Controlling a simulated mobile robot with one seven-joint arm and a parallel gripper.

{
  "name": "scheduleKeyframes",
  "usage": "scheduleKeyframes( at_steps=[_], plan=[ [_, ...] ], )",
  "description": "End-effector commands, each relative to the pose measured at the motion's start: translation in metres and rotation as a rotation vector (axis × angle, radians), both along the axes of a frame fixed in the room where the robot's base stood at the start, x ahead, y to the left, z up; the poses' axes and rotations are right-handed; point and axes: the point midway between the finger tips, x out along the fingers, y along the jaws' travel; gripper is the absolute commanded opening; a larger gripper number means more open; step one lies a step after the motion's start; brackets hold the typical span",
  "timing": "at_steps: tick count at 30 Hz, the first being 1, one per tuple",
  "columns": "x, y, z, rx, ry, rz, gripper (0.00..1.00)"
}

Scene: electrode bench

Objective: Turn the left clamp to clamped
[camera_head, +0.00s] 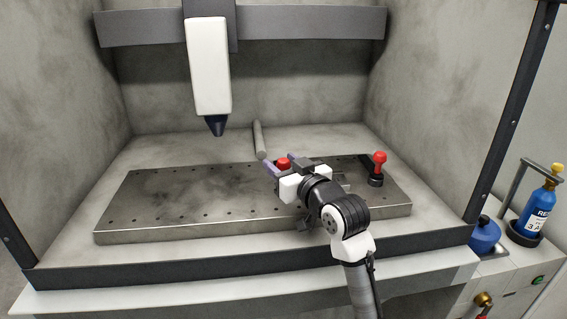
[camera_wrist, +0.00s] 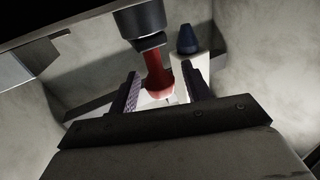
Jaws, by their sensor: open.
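The left clamp shows as a red knob (camera_head: 283,161) on the metal bed plate (camera_head: 150,208) in the head view; my gripper hides its lower part. In the wrist view, its red handle (camera_wrist: 157,72) joins a dark round base (camera_wrist: 141,18). My gripper (camera_head: 279,164) is open at the clamp, with a finger on each side of the knob. In the wrist view, the red handle shows between the open fingers of my gripper (camera_wrist: 161,75); I cannot tell whether they touch it. The clamp's exact lever position is unclear.
A second clamp with an upright red handle (camera_head: 379,158) stands at the plate's right end. A white tool head with a dark tip (camera_head: 216,123) hangs above the plate's left. A grey rod (camera_head: 259,138) lies behind the plate. A blue bottle (camera_head: 538,211) stands outside, right. The plate's left half is clear.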

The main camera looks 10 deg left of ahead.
Motion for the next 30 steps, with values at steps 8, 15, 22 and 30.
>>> scheduleKeyframes(
  at_steps=[8,15,22,30],
  plan=[
    [-0.0004,-0.0002,0.0001,0.0,0.0,0.0,0.26],
    [-0.0004,-0.0003,0.0002,0.0,0.0,0.0,0.0],
    [-0.0009,0.0009,0.001,0.0,0.0,-0.021,0.0],
    [-0.0011,0.0025,0.0019,0.0,0.0,-0.168,0.0]
  ],
)
